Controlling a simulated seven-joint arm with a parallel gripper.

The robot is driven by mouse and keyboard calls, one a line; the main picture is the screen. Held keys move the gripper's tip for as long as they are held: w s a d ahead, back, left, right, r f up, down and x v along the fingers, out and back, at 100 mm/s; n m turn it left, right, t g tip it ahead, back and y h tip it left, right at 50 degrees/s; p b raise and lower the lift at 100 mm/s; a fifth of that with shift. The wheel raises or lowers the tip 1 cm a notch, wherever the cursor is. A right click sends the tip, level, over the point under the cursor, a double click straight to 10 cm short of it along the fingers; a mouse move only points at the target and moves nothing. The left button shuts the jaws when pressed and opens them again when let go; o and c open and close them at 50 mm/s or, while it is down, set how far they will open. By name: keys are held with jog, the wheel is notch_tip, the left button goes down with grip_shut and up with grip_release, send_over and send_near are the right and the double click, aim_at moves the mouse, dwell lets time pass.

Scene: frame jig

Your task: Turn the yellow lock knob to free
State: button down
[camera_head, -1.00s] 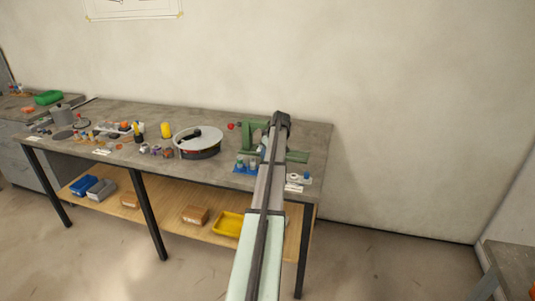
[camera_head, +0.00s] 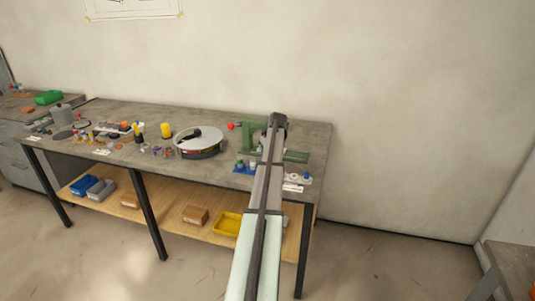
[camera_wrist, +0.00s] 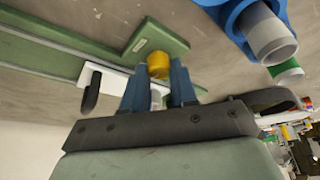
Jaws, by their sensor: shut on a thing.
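The yellow lock knob (camera_wrist: 158,65) shows in the wrist view, at the end of a green plate of the jig (camera_wrist: 157,42). My gripper (camera_wrist: 159,82) has its two blue fingers on either side of the knob, shut on it. The knob's lower part is hidden between the fingers, and its turn position cannot be told. In the head view the green jig (camera_head: 296,156) stands at the right end of the bench. My arm covers its middle there, and the knob and fingertips are hidden.
A blue holder (camera_wrist: 235,12) with grey and green cylinders is close to the right of my gripper in the wrist view. In the head view a round pan-like drum (camera_head: 210,152) stands left of the jig on the bench (camera_head: 305,135). A red ball (camera_head: 231,126) sits beside the jig.

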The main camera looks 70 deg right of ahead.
jog(key=m, duration=0.2)
jog(key=m+g+h, duration=0.1)
jog(key=m, duration=0.1)
jog(key=shift+a+g, duration=0.1)
jog(key=shift+g, duration=0.2)
jog(key=m+g, duration=0.1)
jog(key=m, duration=0.3)
jog(key=shift+w+h, duration=0.1)
jog(key=shift+h, duration=0.2)
jog(key=m+g, duration=0.1)
jog(key=m, duration=0.2)
jog(key=shift+m+g, duration=0.3)
jog(key=shift+w+m+g+y, duration=0.1)
jog(key=shift+m+g+y, duration=0.45)
jog(key=shift+m, duration=1.35)
jog(key=c, duration=0.9)
grip_release()
jog(key=shift+g+h, duration=0.25)
jog(key=shift+r, duration=0.1)
